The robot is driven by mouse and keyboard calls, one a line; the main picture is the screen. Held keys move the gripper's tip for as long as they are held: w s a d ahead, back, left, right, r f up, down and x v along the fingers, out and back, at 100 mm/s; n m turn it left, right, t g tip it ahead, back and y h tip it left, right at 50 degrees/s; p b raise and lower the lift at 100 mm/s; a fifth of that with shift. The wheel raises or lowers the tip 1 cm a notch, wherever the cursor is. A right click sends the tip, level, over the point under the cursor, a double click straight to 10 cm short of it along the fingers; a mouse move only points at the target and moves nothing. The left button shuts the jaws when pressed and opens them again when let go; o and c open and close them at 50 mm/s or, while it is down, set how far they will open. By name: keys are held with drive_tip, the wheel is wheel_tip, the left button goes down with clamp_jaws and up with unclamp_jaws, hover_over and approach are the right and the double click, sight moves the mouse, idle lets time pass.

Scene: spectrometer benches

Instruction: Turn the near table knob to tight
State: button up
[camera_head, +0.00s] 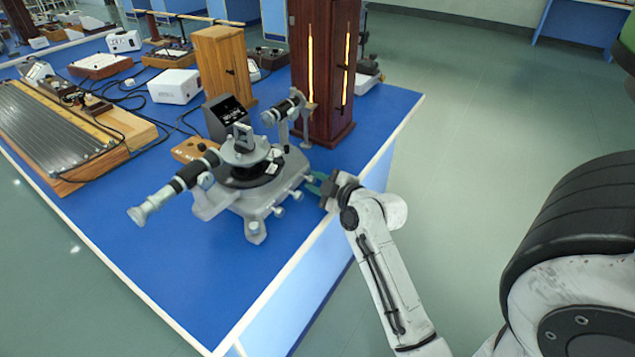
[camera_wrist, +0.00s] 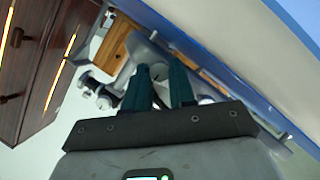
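The spectrometer (camera_head: 262,198) stands on the blue bench, with a round table in its middle, a telescope toward the lower left and a collimator toward the upper right. Several small silver knobs stick out from its right side; one knob (camera_head: 297,195) faces the bench edge. I cannot tell for sure which is the near table knob. My gripper (camera_head: 316,183) is at the right side of the instrument, its teal fingers pointing at it. In the wrist view, the fingers (camera_wrist: 160,68) are apart, with a pale grey part showing between them; contact is unclear.
A dark wooden lamp housing (camera_head: 325,75) with glowing slits stands behind the instrument; it also shows in the wrist view (camera_wrist: 35,55). A small black screen (camera_head: 226,117) and a wooden box (camera_head: 224,65) are behind left. The bench edge lies under my arm; floor to the right is clear.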

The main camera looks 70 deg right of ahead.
clamp_jaws()
drive_tip(key=shift+d+r+m+y+p, duration=0.1)
drive_tip(key=shift+r+m+y+p, duration=0.15)
drive_tip(key=shift+m+y+p, duration=0.65)
drive_tip(key=m+y+p, duration=0.1)
drive_tip(key=m, duration=0.1)
drive_tip(key=m+y+p, duration=0.1)
drive_tip(key=m+p, duration=0.1)
drive_tip(key=shift+s+d, duration=0.1)
drive_tip(key=shift+d, duration=0.1)
drive_tip(key=m+y+p, duration=0.1)
drive_tip(key=m+t+y+p, duration=0.1)
drive_tip(key=m, duration=0.1)
drive_tip(key=shift+d+f+m+y, duration=0.15)
drive_tip(key=shift+d+m+y, duration=0.05)
drive_tip(key=shift+m+y, duration=0.1)
drive_tip(key=shift+s+f+m+t+y, duration=0.15)
drive_tip(key=shift+m+t+y, duration=0.35)
drive_tip(key=shift+m+y, duration=0.65)
drive_tip(key=shift+m+h, duration=0.25)
drive_tip(key=shift+m, duration=0.1)
